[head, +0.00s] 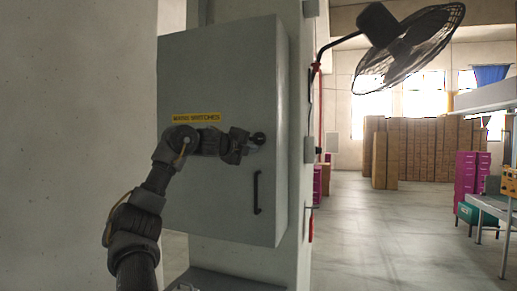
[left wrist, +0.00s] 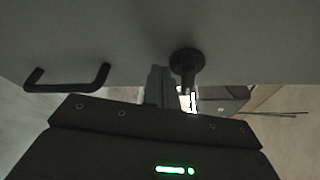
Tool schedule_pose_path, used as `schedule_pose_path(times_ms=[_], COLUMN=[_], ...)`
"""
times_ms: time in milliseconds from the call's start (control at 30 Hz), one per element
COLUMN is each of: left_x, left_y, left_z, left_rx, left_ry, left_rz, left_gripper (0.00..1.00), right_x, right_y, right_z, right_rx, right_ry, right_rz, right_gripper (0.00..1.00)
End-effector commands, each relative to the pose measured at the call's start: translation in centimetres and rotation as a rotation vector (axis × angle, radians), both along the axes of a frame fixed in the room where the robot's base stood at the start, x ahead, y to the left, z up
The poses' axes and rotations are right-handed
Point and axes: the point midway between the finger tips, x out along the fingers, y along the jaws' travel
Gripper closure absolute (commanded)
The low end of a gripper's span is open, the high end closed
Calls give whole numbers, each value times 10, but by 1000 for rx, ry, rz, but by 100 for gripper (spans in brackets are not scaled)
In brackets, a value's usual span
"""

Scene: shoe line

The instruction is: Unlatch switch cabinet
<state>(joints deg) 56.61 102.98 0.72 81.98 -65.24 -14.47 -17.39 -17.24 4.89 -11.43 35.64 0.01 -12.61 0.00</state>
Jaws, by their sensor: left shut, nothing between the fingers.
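The grey switch cabinet (head: 225,75) is mounted on a pillar at centre left, with a yellow label on its door. The door looks closed. A black latch knob (head: 258,138) sticks out near the door's right edge, and a black bar handle (head: 257,192) is below it. My left gripper (head: 244,141) is shut and empty, just left of the knob. In the left wrist view the latch (left wrist: 186,64) is close beside the fingers (left wrist: 160,88), and the handle (left wrist: 68,82) is at left. I cannot tell whether the fingers touch the latch. My right gripper is out of view.
A black fan (head: 408,45) juts from the pillar (head: 298,120) at upper right. Open floor (head: 375,220) lies to the right. Stacked brown boxes (head: 425,150), magenta cabinets (head: 466,180) and a work table (head: 490,205) stand farther off.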

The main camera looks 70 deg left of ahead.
Motion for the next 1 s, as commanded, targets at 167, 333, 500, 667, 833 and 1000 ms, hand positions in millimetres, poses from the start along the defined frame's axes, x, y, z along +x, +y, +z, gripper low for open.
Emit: schedule_pose_path(times_ms=[167,333,500,667,833,1000], left_x=[1,5,-21,-40,-54,-58], left_y=[-2,-8,-37,-58,-72,-78], left_z=[-19,-48,-26,-15,-7,-3], left_rx=[0,2,8,6,3,2], left_ry=[1,-3,-2,-2,-3,-5], left_rz=[-4,-14,-15,-14,-15,-17], left_gripper=[100,100,100,100,100,100], right_x=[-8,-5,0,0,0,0], right_y=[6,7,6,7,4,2], right_z=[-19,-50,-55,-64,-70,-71], right_rx=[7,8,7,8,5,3], right_ry=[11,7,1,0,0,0], right_rz=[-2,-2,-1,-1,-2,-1], right_gripper=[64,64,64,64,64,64])
